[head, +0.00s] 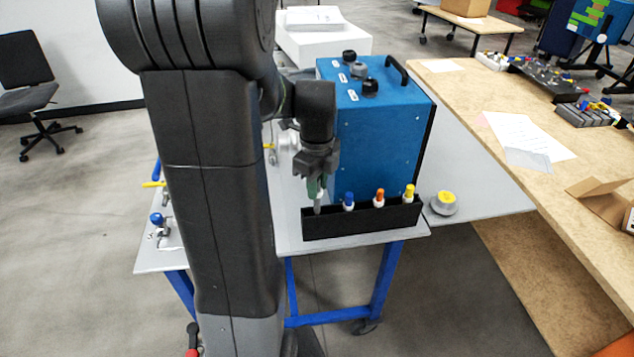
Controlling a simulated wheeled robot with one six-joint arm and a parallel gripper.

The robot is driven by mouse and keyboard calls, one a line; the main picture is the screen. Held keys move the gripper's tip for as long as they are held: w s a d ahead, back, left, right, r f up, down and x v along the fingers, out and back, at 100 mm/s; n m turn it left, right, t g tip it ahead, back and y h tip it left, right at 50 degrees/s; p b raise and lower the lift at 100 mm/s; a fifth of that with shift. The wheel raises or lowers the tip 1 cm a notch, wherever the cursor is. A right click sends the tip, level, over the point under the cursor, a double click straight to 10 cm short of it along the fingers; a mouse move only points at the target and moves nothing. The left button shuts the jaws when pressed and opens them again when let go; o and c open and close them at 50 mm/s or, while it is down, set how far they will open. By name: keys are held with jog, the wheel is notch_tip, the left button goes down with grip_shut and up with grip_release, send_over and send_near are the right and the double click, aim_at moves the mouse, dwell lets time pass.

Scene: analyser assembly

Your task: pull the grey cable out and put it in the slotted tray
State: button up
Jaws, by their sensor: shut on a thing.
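My gripper (316,184) points down over the left end of the black slotted tray (390,225). It is shut on the grey cable (318,204), of which only a short, light grey, upright piece shows below the fingers. The lower end of the piece is at the tray's left end, behind its front wall; I cannot tell whether it touches the bottom. Blue (348,199), orange (379,197) and yellow (409,193) capped plugs stand upright in the tray to the right. The blue analyser box (375,140) stands just behind the tray.
The grey table (290,225) has blue legs. A yellow-topped round piece (445,202) sits right of the tray. My arm hides much of the table's left part, where a blue-capped fitting (157,219) shows. A wooden bench (480,105) with papers and parts stands at right.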

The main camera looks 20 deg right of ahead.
aim_at(317, 211)
jog(key=shift+f+b, duration=1.7)
jog(key=shift+f, duration=0.95)
jog(key=o, duration=1)
notch_tip(317, 211, up, 7)
jog(key=p, duration=0.6)
